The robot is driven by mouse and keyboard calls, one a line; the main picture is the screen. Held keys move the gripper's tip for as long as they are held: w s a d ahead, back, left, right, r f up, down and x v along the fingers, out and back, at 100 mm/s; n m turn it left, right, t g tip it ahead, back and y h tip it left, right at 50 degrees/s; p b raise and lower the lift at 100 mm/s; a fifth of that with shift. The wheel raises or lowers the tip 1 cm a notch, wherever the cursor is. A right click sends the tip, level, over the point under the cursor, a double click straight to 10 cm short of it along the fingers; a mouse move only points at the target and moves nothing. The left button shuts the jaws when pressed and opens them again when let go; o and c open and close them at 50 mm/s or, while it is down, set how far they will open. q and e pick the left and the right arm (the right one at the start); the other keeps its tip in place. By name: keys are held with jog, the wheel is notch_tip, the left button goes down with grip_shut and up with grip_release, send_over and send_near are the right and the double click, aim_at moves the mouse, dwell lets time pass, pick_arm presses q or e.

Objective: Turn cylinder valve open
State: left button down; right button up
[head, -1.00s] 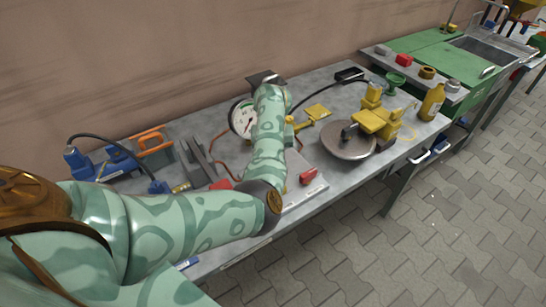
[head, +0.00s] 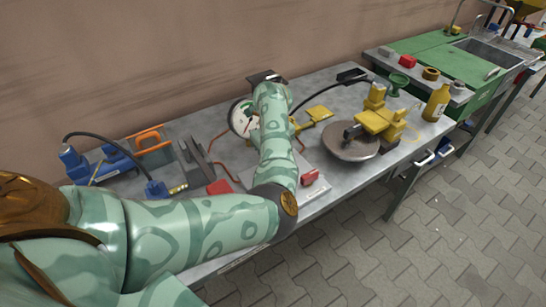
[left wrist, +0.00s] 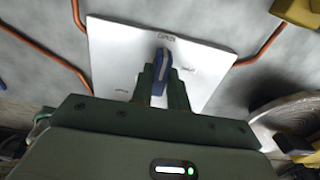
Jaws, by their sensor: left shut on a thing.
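A blue valve lever (left wrist: 161,58) stands on a white plate (left wrist: 115,50) in the left wrist view. My left gripper (left wrist: 163,78) is shut on this lever, its dark green fingers on either side. The lever points roughly at the label along the plate's top edge. More small labels sit left and right of it, too small to read surely. In the head view my left forearm covers the lever and gripper; part of the pale plate (head: 312,163) shows beside the arm. My right gripper is in neither view.
Copper pipes (left wrist: 258,48) run up to the plate. A round gauge (head: 240,117) stands behind my forearm. Red handles (head: 310,178) (head: 219,187) lie either side of it. A yellow clamp (head: 380,121) on a round disc (head: 350,148) and a yellow bottle (head: 437,104) stand farther right.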

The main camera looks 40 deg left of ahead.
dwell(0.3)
pick_arm(q)
jog(key=c, duration=1.4)
grip_release()
jog(key=shift+o, duration=0.2)
jog(key=shift+r, duration=0.1)
